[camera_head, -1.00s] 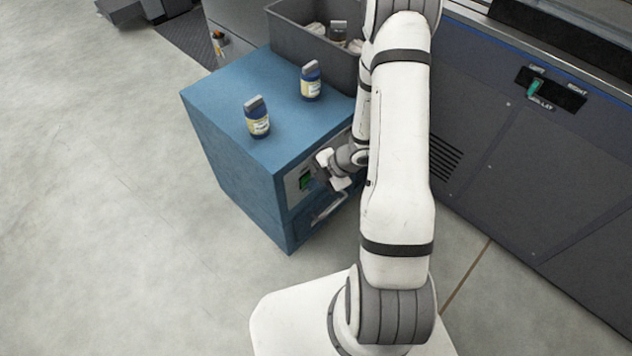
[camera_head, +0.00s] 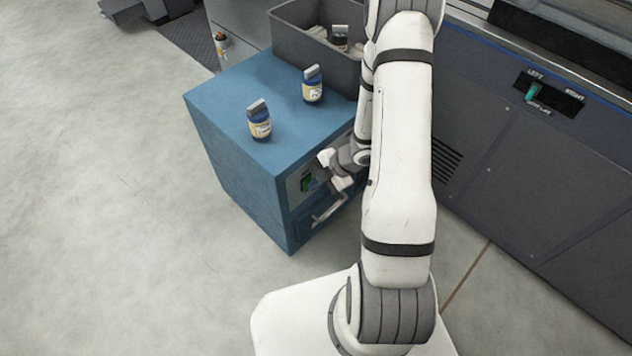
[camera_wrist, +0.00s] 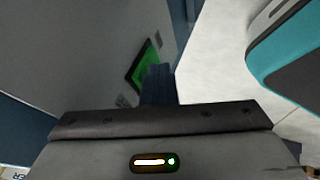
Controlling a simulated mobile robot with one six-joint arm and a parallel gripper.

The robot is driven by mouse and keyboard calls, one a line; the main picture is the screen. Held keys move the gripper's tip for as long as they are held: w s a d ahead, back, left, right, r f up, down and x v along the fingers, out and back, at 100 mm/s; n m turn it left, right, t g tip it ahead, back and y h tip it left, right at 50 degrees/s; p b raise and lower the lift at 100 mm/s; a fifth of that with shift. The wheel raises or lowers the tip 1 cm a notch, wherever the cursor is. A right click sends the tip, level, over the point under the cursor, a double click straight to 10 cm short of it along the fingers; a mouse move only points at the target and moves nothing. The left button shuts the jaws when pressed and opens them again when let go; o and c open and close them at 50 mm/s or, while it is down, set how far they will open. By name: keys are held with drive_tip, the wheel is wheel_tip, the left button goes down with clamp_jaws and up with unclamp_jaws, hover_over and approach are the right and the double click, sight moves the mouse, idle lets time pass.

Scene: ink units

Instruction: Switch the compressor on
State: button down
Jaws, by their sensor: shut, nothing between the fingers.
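The blue cabinet (camera_head: 235,150) stands left of my arm, with a grey panel on its front face. A green switch in a dark frame (camera_head: 306,183) sits on that panel; it also shows close up in the wrist view (camera_wrist: 146,66). My gripper (camera_head: 326,176) is shut and empty, just to the right of the switch. In the wrist view its dark fingertips (camera_wrist: 158,82) overlap the lower right edge of the switch. I cannot tell whether they touch it. The fingers hide part of the switch, and its position is not clear.
A handle (camera_head: 329,208) juts out below the switch. Two labelled bottles (camera_head: 260,122) (camera_head: 313,86) and a grey bin (camera_head: 318,52) stand on the cabinet top. A dark machine (camera_head: 520,150) with a LEFT/RIGHT selector stands at the right. The floor at left is clear.

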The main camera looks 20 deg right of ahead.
drive_tip(key=s+d+r+p, duration=0.4)
drive_tip(key=s+d+r, duration=0.2)
drive_tip(key=d+r, duration=0.1)
drive_tip(key=shift+s+d+r, duration=0.3)
idle(0.4)
drive_tip(key=w+d+r+m+t+h+p, duration=0.1)
drive_tip(key=w+d+r+m+h+p, duration=0.15)
drive_tip(key=r, duration=0.55)
drive_tip(key=w+d+r+m+t+h+p, duration=0.1)
drive_tip(key=w+r+m+h+p, duration=0.2)
drive_tip(key=r, duration=0.5)
drive_tip(key=w+d+r+m+t+h+p, duration=0.1)
drive_tip(key=d+r+m+h+p, duration=0.15)
drive_tip(key=r+m, duration=0.45)
drive_tip(key=s+a+r+m+g+h+p, duration=0.1)
drive_tip(key=s+a+r+m+p, duration=0.15)
drive_tip(key=r, duration=0.45)
drive_tip(key=s+a+r+m+h+p, duration=0.1)
drive_tip(key=s+r+p, duration=0.15)
drive_tip(key=r, duration=0.35)
drive_tip(key=s+a+r+m+g+y+p, duration=0.2)
drive_tip(key=s+a+r+m, duration=0.4)
drive_tip(key=s+a+r, duration=0.3)
drive_tip(key=shift+s+a+y+p, duration=0.6)
drive_tip(key=shift+s+a+y, duration=0.2)
drive_tip(key=shift+s+a, duration=0.4)
